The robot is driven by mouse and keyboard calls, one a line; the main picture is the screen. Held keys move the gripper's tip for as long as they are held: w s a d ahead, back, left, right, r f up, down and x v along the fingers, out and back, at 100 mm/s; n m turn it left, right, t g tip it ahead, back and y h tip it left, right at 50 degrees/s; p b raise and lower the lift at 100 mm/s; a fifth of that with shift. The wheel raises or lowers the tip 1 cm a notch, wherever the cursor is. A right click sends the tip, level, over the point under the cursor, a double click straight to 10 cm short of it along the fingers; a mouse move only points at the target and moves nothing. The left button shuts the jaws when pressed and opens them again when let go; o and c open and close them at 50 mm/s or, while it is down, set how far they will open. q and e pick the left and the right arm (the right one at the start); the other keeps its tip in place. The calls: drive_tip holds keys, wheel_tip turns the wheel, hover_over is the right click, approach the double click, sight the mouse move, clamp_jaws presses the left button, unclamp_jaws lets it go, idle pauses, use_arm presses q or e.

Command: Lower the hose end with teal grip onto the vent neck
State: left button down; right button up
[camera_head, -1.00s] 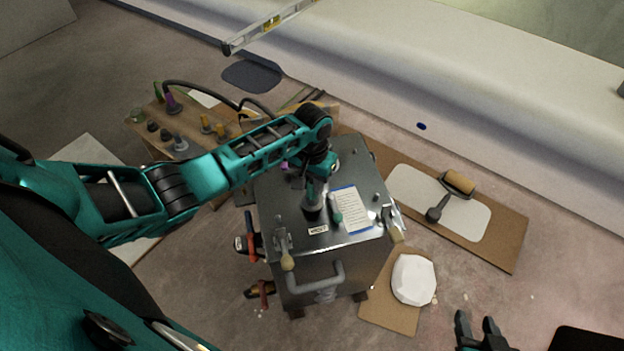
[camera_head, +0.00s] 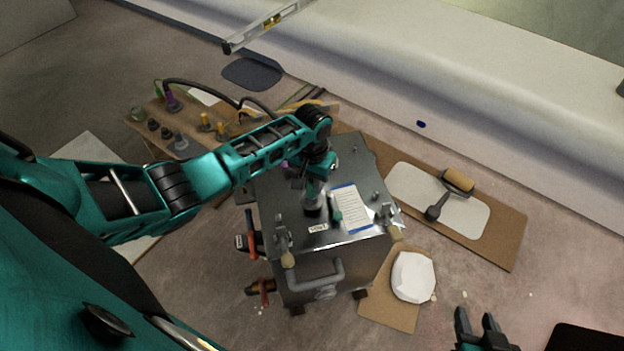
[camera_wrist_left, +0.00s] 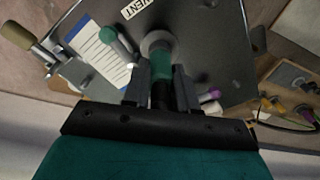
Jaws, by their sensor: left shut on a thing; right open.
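My left gripper (camera_head: 318,172) is above the top of the metal tank (camera_head: 352,160), pointing down. In the left wrist view its fingers (camera_wrist_left: 160,92) are shut on the teal grip (camera_wrist_left: 161,66) of the hose end. The grip's lower end lines up with a pale grey round neck (camera_wrist_left: 154,42) near a white label (camera_wrist_left: 134,8). The neck also shows in the head view (camera_head: 312,207). I cannot tell whether the hose end touches the neck or hovers just above it. My right gripper (camera_head: 480,326) is open and empty at the bottom right, away from the tank.
A second teal-handled piece (camera_head: 337,214) lies by a printed sheet (camera_head: 353,207) on the tank. Latches with wooden knobs (camera_head: 288,260) stand at its front corners. A wooden rack (camera_head: 150,112) with coloured fittings is behind left; a roller (camera_head: 458,182) lies on a board right.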

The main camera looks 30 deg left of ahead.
use_arm(q)
drive_tip(key=shift+f, duration=0.3)
drive_tip(key=shift+f+b, duration=0.3)
drive_tip(key=shift+f, duration=0.05)
drive_tip(key=shift+f, duration=0.35)
idle(0.4)
drive_tip(key=shift+f+b, duration=0.3)
drive_tip(key=c, duration=0.8)
unclamp_jaws()
